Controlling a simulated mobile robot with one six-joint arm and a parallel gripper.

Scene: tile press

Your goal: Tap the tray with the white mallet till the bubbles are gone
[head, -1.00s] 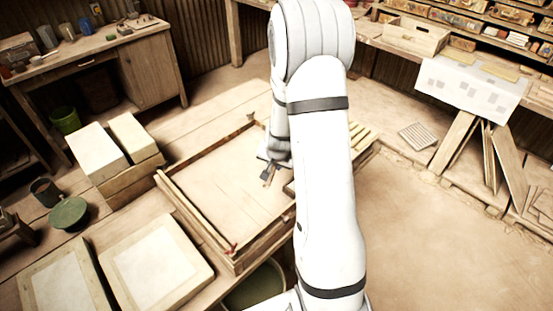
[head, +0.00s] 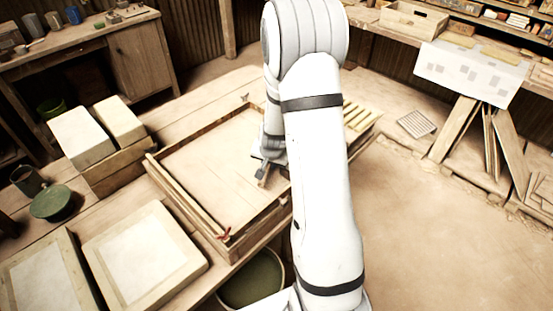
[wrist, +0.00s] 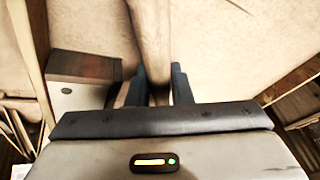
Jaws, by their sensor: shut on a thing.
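The wooden-framed tray (head: 190,213) lies in the middle of the head view, with a flat pale surface inside its rim. My gripper (head: 262,172) is over the right part of the tray, partly hidden by my arm. In the wrist view my gripper (wrist: 158,82) has its dark fingers shut on a wooden handle (wrist: 150,35). A brown block with a pale face (wrist: 80,95) shows left of the handle; I cannot tell if it is part of the mallet. No white mallet head is clearly visible. Bubbles are too small to make out.
Two framed pale slabs (head: 145,258) lie front left of the tray. Pale blocks (head: 82,137) stand on a wooden base to its left, near a green round lid (head: 50,203). A green bucket (head: 250,283) is below the tray's front.

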